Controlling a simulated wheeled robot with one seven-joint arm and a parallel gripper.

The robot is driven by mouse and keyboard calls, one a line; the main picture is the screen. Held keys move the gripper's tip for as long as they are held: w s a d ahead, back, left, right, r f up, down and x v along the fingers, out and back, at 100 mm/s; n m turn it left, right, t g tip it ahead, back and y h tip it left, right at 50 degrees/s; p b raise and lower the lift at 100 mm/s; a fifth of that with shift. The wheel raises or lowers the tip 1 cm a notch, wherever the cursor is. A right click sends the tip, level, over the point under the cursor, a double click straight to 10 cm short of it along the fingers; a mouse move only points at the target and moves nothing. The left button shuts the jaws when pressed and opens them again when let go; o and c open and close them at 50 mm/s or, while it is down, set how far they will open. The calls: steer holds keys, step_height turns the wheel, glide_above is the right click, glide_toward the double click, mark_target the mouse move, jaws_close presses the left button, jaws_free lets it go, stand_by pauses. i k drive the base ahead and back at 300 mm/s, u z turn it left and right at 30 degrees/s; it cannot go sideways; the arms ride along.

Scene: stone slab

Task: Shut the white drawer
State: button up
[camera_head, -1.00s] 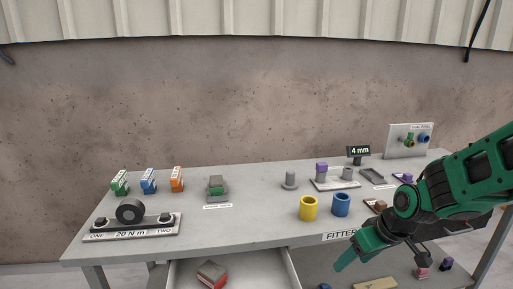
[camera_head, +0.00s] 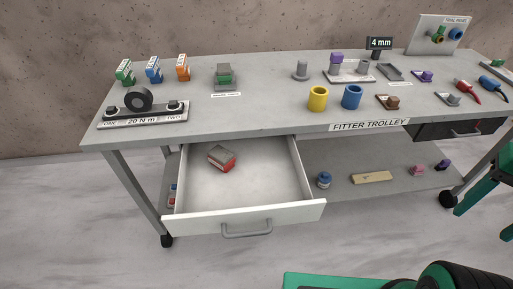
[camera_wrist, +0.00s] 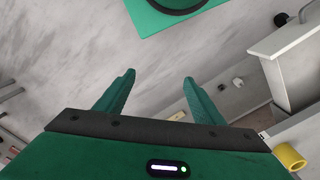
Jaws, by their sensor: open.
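The white drawer (camera_head: 255,216) hangs pulled out under the left half of the table in the head view. Its grey bar handle (camera_head: 246,232) is on the front panel. A red and grey block (camera_head: 221,158) lies inside, toward the back left. In the wrist view, a white panel (camera_wrist: 295,38), apparently part of the drawer, shows at the upper right. My gripper (camera_wrist: 158,84) is open, with nothing between its green fingers. It is apart from the drawer.
The grey table (camera_head: 235,117) carries a yellow cup (camera_head: 318,98), a blue cup (camera_head: 351,97) and several small parts. A dark drawer (camera_head: 460,130) is at the right. The lower shelf (camera_head: 345,160) holds a few items.

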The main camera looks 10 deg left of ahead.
mark_target(268, 185)
steer(key=z, duration=0.2)
steer(key=k, duration=1.35)
steer(key=u, duration=0.7)
steer(key=i, duration=1)
steer(key=z, duration=0.05)
